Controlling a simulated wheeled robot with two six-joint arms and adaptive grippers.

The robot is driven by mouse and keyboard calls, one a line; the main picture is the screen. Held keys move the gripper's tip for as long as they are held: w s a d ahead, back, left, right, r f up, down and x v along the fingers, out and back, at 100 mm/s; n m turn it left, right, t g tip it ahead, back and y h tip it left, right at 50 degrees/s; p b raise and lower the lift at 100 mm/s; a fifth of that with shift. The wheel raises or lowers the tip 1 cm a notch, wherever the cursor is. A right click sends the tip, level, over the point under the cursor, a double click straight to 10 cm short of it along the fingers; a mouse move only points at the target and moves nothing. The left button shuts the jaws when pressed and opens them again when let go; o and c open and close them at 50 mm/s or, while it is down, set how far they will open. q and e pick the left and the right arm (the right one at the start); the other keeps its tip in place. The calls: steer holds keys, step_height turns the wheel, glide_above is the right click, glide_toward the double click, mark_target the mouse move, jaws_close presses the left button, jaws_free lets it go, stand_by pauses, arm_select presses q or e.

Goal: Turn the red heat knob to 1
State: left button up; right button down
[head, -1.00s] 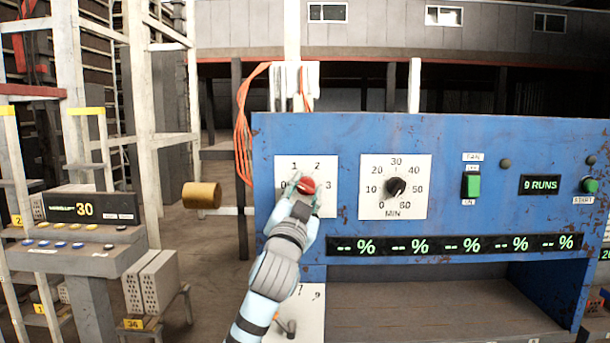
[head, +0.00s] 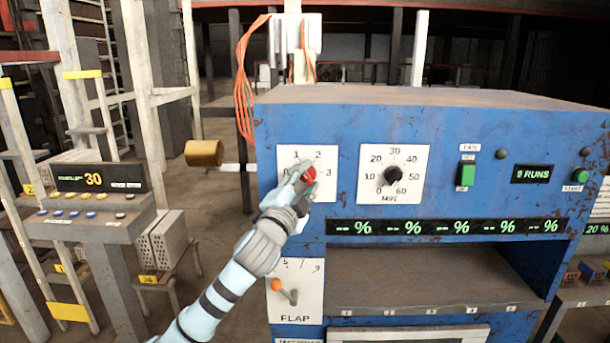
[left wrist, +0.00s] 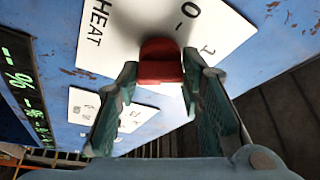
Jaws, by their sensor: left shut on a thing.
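The red heat knob (head: 309,174) sits on a white dial plate (head: 325,190) marked 0 to 3, at the upper left of the blue panel. My left gripper (head: 301,179) is shut on the knob. In the left wrist view the red knob (left wrist: 160,62) shows between the two fingers of the left gripper (left wrist: 158,85), beside the HEAT label and the 0. The fingers cover part of the dial in the head view, and I cannot tell which number the knob points at. My right gripper is not in view.
Right of the heat dial is a black minute knob (head: 391,176). A green fan switch (head: 467,174) and a green start button (head: 580,175) are further right. Below is a flap lever (head: 284,290) with an orange end. A button console (head: 95,205) stands at the left.

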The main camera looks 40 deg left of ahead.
arm_select(q)
steer(key=o, duration=1.2)
steer(key=shift+c, duration=0.2)
steer(key=v, duration=1.2)
